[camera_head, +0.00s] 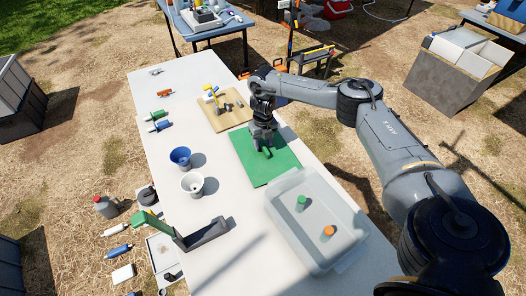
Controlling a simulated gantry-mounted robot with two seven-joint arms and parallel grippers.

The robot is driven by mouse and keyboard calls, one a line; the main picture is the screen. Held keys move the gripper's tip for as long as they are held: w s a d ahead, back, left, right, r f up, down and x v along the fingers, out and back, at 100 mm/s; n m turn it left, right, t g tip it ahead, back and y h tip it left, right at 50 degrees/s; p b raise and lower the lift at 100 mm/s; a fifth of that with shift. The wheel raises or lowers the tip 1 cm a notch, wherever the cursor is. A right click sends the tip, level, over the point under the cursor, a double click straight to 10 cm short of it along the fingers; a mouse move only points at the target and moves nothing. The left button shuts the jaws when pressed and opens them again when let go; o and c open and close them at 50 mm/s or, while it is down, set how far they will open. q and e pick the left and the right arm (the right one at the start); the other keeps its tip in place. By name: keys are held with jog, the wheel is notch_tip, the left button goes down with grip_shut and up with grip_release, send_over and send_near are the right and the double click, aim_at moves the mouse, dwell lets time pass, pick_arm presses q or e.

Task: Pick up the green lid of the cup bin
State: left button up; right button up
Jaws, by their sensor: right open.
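A flat green panel (279,169) lies on the white table, left of my right arm. A smaller green piece (143,219) shows at the table's left edge, beside a dark grey angled holder (207,234). I cannot tell from this view which of them is the lid. My right gripper (267,149) is open and points down over the far middle part of the green panel. I cannot tell if it touches the panel, and it hides part of it. A translucent open bin (281,221) stands nearer, with a green-topped item (302,202) and an orange-topped item (328,232) inside. My left gripper is not in view.
A blue cup (180,157) and a white cup (192,183) stand left of the panel. A tan board (214,118) with small tools lies beyond it.

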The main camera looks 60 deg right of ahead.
jog(key=shift+f, duration=0.4)
jog(key=shift+c, duration=0.5)
grip_shut()
